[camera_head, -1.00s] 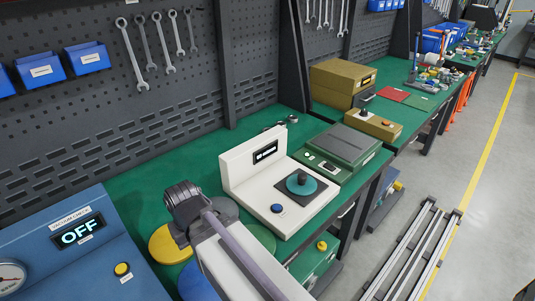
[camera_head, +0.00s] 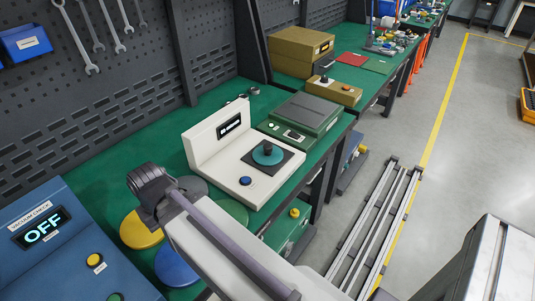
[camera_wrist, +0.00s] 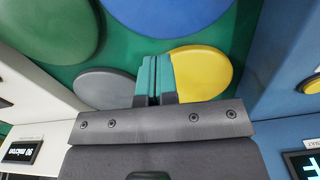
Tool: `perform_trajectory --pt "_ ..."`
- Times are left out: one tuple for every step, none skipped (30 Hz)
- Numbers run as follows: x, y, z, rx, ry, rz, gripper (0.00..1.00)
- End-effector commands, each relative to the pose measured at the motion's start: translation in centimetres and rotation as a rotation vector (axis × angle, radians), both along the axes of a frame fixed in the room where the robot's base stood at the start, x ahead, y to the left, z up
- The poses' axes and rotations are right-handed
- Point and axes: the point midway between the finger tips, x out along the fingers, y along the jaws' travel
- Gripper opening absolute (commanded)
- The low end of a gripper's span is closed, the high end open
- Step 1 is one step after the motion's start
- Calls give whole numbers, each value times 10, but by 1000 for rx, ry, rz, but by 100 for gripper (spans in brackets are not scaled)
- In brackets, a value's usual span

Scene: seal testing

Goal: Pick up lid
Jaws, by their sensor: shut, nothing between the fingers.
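A teal round lid with a black knob (camera_head: 268,152) sits on a dark square plate of the white tester (camera_head: 212,146). Flat round discs lie on the green bench: yellow (camera_head: 138,232), blue (camera_head: 176,268), green (camera_head: 232,211) and grey (camera_head: 192,187). They also show in the wrist view: yellow (camera_wrist: 205,75), blue (camera_wrist: 150,12), green (camera_wrist: 45,25), grey (camera_wrist: 103,88). My gripper (camera_wrist: 152,68) has its teal fingertips together and empty, over the bench between the grey and yellow discs. In the head view its fingers are hidden behind my wrist.
A blue vacuum-check box (camera_head: 60,240) reading OFF stands at the left. A green device (camera_head: 310,115) stands behind the tester on the right, with tan boxes (camera_head: 300,50) beyond. A tool panel borders the bench's back. Metal rails (camera_head: 375,230) run along the floor.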

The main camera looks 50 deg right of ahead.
Motion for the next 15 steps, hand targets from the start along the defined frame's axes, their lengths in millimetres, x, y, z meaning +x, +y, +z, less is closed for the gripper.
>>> perform_trajectory --pt "0 0 0 0 0 0 0" --pt "0 0 0 0 0 0 0" --pt "0 0 0 0 0 0 0" --pt "0 0 0 0 0 0 0" --pt "0 0 0 0 0 0 0" --pt "0 0 0 0 0 0 0" --pt "0 0 0 0 0 0 0" --pt "0 0 0 0 0 0 0" --pt "0 0 0 0 0 0 0" --pt "0 0 0 0 0 0 0" --pt "0 0 0 0 0 0 0" --pt "0 0 0 0 0 0 0" --pt "0 0 0 0 0 0 0" --pt "0 0 0 0 0 0 1" --pt "0 0 0 0 0 0 5"
